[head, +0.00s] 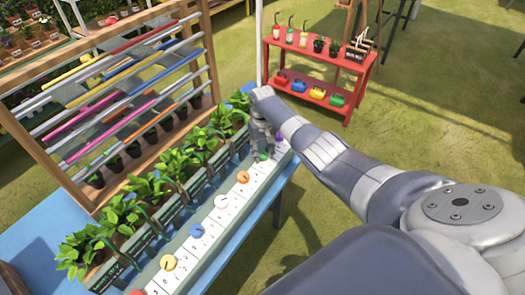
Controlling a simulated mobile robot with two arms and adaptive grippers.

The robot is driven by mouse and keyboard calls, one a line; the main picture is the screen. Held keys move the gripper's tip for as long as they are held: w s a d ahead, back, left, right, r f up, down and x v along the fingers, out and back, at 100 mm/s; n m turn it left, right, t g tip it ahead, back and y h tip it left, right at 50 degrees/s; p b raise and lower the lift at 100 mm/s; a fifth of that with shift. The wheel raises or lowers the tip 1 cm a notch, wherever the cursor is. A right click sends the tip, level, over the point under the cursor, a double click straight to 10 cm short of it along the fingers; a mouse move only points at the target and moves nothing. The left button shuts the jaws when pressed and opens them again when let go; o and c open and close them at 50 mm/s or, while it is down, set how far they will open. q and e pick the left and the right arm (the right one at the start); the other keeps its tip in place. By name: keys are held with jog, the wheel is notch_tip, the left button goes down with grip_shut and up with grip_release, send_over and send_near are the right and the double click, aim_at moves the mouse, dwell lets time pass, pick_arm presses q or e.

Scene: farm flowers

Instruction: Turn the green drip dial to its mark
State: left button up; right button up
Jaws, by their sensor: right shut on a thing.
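The green drip dial (263,157) sits on the white panel strip (209,217), between the orange dial (243,177) and the purple dial (279,137). My right gripper (262,149) points down over the green dial and is shut on it, covering most of it. Only a small green part shows below the fingers. The dial's mark and pointer are too small or hidden to read. My left gripper is not in view.
White (221,201), blue (197,231) and yellow (168,262) dials continue along the strip. Leafy potted plants (170,170) stand close behind it. A wooden rack (110,95) rises at left. A red shelf (315,70) stands at the back. Grass lies open at right.

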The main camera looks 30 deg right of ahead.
aim_at(262, 153)
jog(key=n, duration=0.6)
jog(key=shift+n, duration=0.3)
jog(key=n, duration=0.6)
jog(key=shift+b, duration=0.3)
jog(key=shift+n, duration=0.3)
jog(key=o, duration=1.1)
jog(key=shift+r, duration=0.15)
notch_tip(262, 153, up, 12)
